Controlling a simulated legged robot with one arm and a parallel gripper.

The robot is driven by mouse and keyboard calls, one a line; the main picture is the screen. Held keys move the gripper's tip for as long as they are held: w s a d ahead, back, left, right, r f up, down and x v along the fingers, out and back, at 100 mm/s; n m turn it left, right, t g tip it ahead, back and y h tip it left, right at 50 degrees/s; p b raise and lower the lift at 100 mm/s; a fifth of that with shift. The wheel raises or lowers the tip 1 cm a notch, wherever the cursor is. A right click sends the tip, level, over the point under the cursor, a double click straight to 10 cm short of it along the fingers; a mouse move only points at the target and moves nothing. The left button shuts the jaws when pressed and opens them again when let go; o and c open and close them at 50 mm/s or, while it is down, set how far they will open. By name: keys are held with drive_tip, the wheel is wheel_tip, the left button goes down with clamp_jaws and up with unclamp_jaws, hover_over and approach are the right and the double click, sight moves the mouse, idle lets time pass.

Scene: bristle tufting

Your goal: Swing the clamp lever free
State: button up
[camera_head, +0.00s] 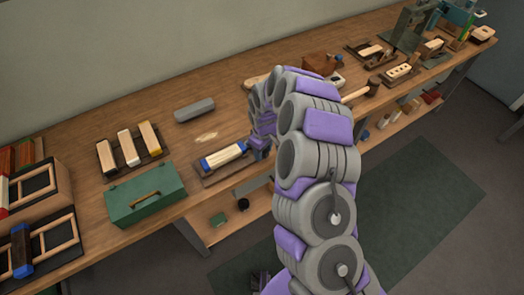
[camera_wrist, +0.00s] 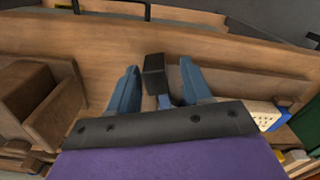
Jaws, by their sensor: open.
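In the wrist view my gripper (camera_wrist: 159,68) is open, its two blue fingers spread. A dark block-shaped knob (camera_wrist: 154,72) on a short blue-grey stem shows between them, probably the clamp lever; I cannot tell whether either finger touches it. A pale brush block (camera_wrist: 268,114) with holes and a blue end lies right of the fingers. In the head view the pale block with a blue end (camera_head: 225,155) lies in a dark holder (camera_head: 212,179) at the bench's front edge. My gripper (camera_head: 262,148) is at its right end, where my arm hides much of the clamp.
A green box (camera_head: 145,205) with a handle stands left of the holder, and a rack of several blocks (camera_head: 108,172) behind it. A grey bar (camera_head: 194,110) lies further back. A brown wooden box (camera_wrist: 35,95) shows at the left in the wrist view.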

drive_tip(key=shift+d+r, duration=0.1)
drive_tip(key=shift+d, duration=0.55)
drive_tip(key=shift+a, duration=0.65)
drive_tip(key=c, duration=0.6)
drive_tip(key=shift+c, duration=0.7)
drive_tip(key=shift+d, duration=0.2)
clamp_jaws()
